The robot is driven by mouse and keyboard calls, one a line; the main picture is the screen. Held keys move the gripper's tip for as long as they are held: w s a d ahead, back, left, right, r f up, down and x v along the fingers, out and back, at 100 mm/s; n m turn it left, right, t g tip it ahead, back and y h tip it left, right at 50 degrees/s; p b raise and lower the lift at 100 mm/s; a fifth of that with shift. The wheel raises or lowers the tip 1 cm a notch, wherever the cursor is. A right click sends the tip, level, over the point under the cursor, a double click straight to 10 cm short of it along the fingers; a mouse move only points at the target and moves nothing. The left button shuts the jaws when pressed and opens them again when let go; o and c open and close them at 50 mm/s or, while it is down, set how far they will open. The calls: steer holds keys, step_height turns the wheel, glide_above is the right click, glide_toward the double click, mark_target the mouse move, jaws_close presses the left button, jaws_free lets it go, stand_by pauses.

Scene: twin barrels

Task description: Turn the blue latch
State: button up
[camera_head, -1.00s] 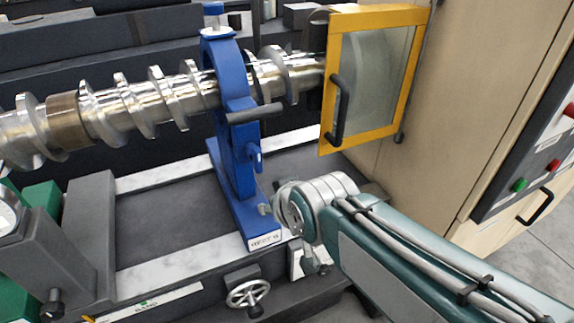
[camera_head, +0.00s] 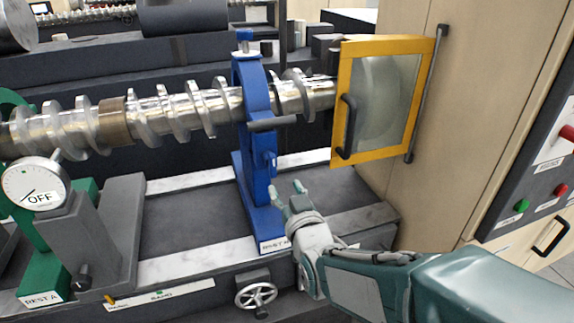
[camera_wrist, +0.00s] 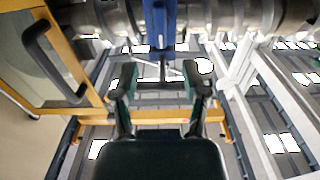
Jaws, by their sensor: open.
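The blue latch (camera_head: 270,163) is a small upright blue piece on the right side of the blue ring-shaped stand (camera_head: 245,185). The stand surrounds the shiny screw shaft (camera_head: 205,103). My gripper (camera_head: 288,189) is open and empty in the head view, just below and right of the latch, with a gap between them. In the wrist view my gripper's fingers (camera_wrist: 158,82) are spread apart, and the blue stand (camera_wrist: 160,22) is ahead between them. I cannot clearly make out the latch in the wrist view.
A yellow-framed door (camera_head: 380,100) with a black handle (camera_head: 347,127) stands open to the right of the stand. A dark handle (camera_head: 272,124) juts from the stand above the latch. A handwheel (camera_head: 256,295) is at the front. A dial gauge (camera_head: 36,187) is at left.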

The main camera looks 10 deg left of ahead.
mark_target(275, 167)
steer(key=x, duration=0.9)
steer(key=shift+w+d, duration=0.1)
steer(key=shift+w, duration=0.1)
steer(key=shift+w+a, duration=0.15)
steer(key=shift+a, duration=0.25)
steer(key=shift+f, duration=0.1)
steer(key=shift+d, duration=0.1)
jaws_close()
